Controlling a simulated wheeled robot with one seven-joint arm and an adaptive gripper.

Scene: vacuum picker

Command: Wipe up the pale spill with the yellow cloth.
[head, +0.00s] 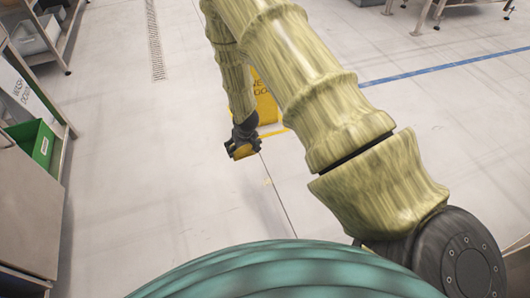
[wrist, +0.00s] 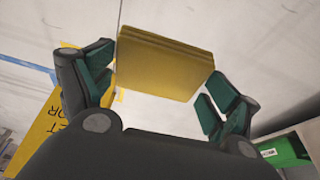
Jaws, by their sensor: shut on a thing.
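My gripper (head: 242,147) hangs over the pale floor at the end of my arm, in front of a yellow sign. It is shut on the yellow cloth (wrist: 165,65), a folded, thick-looking pad held between the two fingers in the wrist view. In the head view the cloth (head: 243,152) shows as a small yellow patch at the fingertips. Whether the cloth touches the floor I cannot tell. I cannot make out the pale spill for certain against the pale floor; a brighter whitish area lies below the cloth in the wrist view.
The yellow wet-floor sign (head: 265,103) stands just behind my gripper, partly hidden by my arm. A green crate (head: 42,142) sits on a metal rack at the left, with a grey bin (head: 36,36) farther back. Open floor (head: 150,160) lies left of my gripper.

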